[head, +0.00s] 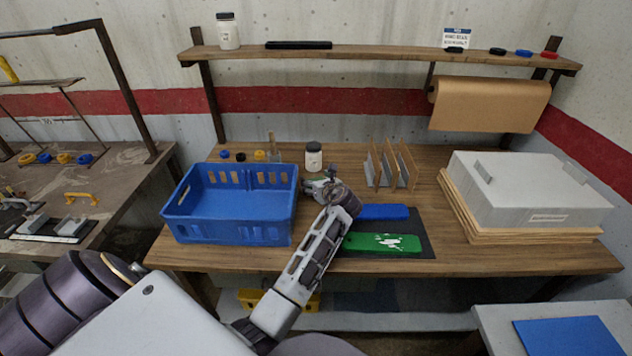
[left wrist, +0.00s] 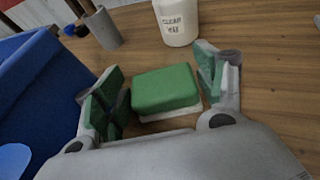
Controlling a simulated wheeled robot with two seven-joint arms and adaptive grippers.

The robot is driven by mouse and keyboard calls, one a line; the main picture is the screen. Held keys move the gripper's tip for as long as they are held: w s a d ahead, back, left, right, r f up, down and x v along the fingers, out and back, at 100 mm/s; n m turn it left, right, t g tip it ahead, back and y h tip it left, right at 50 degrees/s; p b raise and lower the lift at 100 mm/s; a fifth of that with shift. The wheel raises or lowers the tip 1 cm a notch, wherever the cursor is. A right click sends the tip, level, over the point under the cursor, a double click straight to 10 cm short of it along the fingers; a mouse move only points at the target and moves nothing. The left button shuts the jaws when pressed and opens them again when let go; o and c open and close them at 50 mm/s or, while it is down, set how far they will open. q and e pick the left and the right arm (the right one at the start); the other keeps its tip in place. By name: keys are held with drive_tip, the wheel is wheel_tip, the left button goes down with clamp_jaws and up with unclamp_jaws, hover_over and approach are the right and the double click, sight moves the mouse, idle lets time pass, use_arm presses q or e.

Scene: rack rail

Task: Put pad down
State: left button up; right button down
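A small block-shaped pad (left wrist: 165,91), green on top with a white base, sits on the wooden table in the left wrist view. My left gripper (left wrist: 164,88) has its fingers spread on either side of the pad, with narrow gaps, so it looks open around it. In the head view my left gripper (head: 319,187) is low over the table, just right of the blue crate (head: 228,238); the pad is mostly hidden there. My right gripper is not in view.
A white jar (head: 314,157) stands just behind the gripper. Upright dividers (head: 391,165) stand to the right. A blue slab (head: 383,212) and a green slab (head: 382,244) lie on a dark mat (head: 421,230). A grey box (head: 530,188) sits further right.

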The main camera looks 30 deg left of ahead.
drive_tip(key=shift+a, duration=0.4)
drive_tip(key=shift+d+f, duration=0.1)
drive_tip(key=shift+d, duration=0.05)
use_arm(q)
drive_tip(key=shift+r, duration=0.1)
drive_tip(key=shift+s+d+r, duration=0.15)
drive_tip(key=shift+s+d, duration=0.05)
drive_tip(key=shift+d, duration=0.1)
drive_tip(key=v, duration=0.5)
drive_tip(key=shift+s+d+r, duration=0.1)
drive_tip(key=shift+s+d, duration=0.1)
drive_tip(key=shift+d, duration=0.05)
drive_tip(key=v, duration=0.4)
drive_tip(key=shift+s+d+r+p, duration=0.1)
drive_tip(key=shift+r+p, duration=0.05)
drive_tip(key=shift+p, duration=0.15)
drive_tip(key=shift+s+d+r, duration=0.15)
drive_tip(key=shift+s+d, duration=0.1)
drive_tip(key=shift+d, duration=0.2)
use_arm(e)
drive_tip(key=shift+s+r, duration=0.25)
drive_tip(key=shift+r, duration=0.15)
